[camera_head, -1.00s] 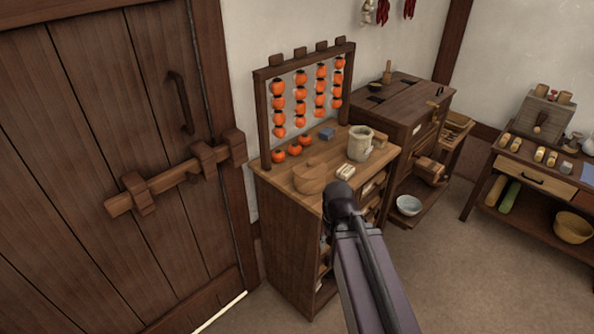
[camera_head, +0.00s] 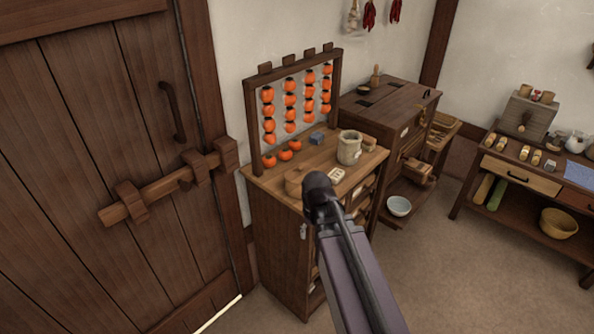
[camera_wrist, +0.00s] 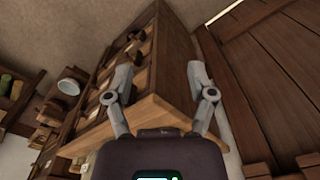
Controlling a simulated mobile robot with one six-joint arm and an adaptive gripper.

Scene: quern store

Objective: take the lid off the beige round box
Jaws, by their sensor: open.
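A tan, round, low wooden piece (camera_head: 294,183) sits at the front left of the cabinet top, partly hidden behind my arm. It looks like the beige round box, but I cannot make out where its lid meets the body. My gripper (camera_wrist: 158,80) shows in the wrist view with its two grey fingers spread apart and nothing between them. The edge of the wooden cabinet top (camera_wrist: 155,112) lies behind the fingers. No round box can be made out in the wrist view. In the head view my arm's end hides the gripper.
The cabinet top (camera_head: 268,181) also bears a beige crock (camera_head: 349,148), a blue-grey block (camera_head: 317,137), a pale small block (camera_head: 337,175) and loose orange persimmons (camera_head: 284,155). A persimmon rack (camera_head: 250,112) stands behind. A barred door (camera_head: 90,150) is at left.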

